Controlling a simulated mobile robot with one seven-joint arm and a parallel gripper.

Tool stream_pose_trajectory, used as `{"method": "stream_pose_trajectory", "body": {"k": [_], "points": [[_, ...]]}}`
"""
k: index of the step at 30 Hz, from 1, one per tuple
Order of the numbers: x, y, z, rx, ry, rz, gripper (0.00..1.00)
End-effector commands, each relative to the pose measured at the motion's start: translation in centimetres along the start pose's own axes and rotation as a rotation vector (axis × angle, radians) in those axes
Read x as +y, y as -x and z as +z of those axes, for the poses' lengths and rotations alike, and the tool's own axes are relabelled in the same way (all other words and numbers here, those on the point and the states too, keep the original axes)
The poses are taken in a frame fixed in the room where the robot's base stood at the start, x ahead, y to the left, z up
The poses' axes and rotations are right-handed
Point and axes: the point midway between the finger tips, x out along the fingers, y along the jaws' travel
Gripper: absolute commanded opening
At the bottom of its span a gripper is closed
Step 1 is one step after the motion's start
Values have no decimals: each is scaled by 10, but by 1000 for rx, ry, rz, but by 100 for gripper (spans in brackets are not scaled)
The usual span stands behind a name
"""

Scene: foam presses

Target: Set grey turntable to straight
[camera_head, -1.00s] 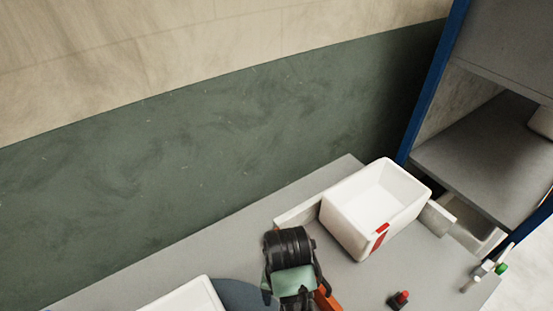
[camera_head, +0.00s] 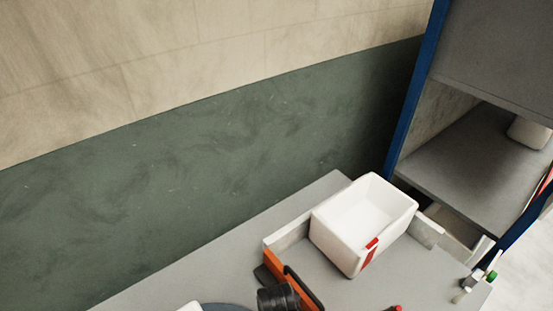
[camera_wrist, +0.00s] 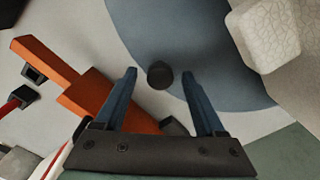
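The grey turntable is a flat blue-grey disc; its edge shows at the bottom of the head view (camera_head: 228,307) and it fills the upper middle of the wrist view (camera_wrist: 185,30). A short dark round peg (camera_wrist: 160,76) stands near its rim. My gripper (camera_wrist: 159,74) is open, with one blue finger on each side of the peg in the picture. I cannot tell whether the fingertips reach down to its height. Nothing is visibly gripped. A white foam piece (camera_wrist: 265,35) lies on the disc, and a white corner (camera_head: 190,307) shows in the head view.
An orange bar (camera_head: 300,288) with black parts lies close to my gripper; it also shows in the wrist view (camera_wrist: 85,88). A white bin (camera_head: 362,222) with a red mark stands behind it. A shelf (camera_head: 470,155) stands at the right. The table's back left is clear.

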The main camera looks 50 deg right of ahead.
Motion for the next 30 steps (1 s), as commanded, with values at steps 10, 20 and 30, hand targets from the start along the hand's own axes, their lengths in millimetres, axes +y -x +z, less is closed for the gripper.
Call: {"method": "stream_pose_trajectory", "body": {"k": [10, 20, 30], "points": [[0, 0, 0, 0, 0, 0, 11], [0, 1, 0, 0, 0, 0, 0], [0, 1, 0, 0, 0, 0, 0]]}}
